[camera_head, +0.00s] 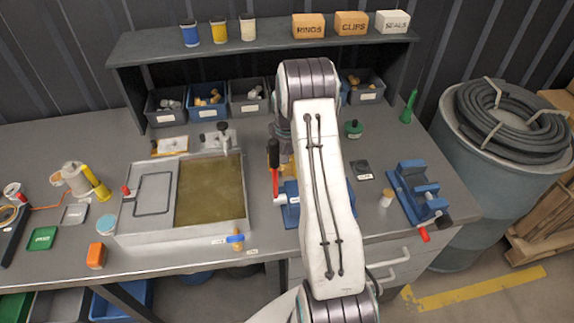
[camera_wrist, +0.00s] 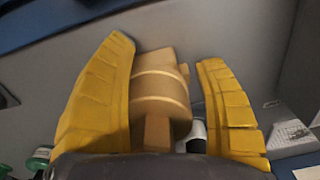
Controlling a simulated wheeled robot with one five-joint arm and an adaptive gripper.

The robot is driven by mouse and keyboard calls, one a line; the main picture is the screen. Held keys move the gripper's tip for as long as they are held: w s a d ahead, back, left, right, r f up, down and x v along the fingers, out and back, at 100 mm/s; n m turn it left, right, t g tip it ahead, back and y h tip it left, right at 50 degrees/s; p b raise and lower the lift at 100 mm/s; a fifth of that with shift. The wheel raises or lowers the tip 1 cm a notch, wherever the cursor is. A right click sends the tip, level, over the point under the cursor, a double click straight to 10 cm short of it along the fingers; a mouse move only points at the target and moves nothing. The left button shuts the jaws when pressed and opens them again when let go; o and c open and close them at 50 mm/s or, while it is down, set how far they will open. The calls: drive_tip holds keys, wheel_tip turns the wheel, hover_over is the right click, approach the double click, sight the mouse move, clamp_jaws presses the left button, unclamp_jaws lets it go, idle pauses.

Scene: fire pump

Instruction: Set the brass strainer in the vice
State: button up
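In the wrist view a brass-coloured part (camera_wrist: 160,92) with a round, banded body and a narrower stem lies between the two yellow fingers of my gripper (camera_wrist: 166,75); it looks like the brass strainer. The left finger is close against it or overlaps its edge; a narrow gap shows at the right finger. My gripper looks open around it. In the head view my arm hides most of the gripper and this part. A blue vice (camera_head: 415,190) with a red-ended handle stands at the bench's right end, its jaws seen from above.
A shallow metal tray (camera_head: 145,237) fills the left-centre bench. A blue device (camera_head: 290,213) with a red-and-black lever is partly behind my arm. A small tan-topped cylinder (camera_head: 386,198) stands left of the vice. Bins (camera_head: 208,100) line the back under a shelf (camera_head: 150,45).

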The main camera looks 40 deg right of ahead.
drive_tip(key=shift+o, duration=0.9)
drive_tip(key=shift+r, duration=0.1)
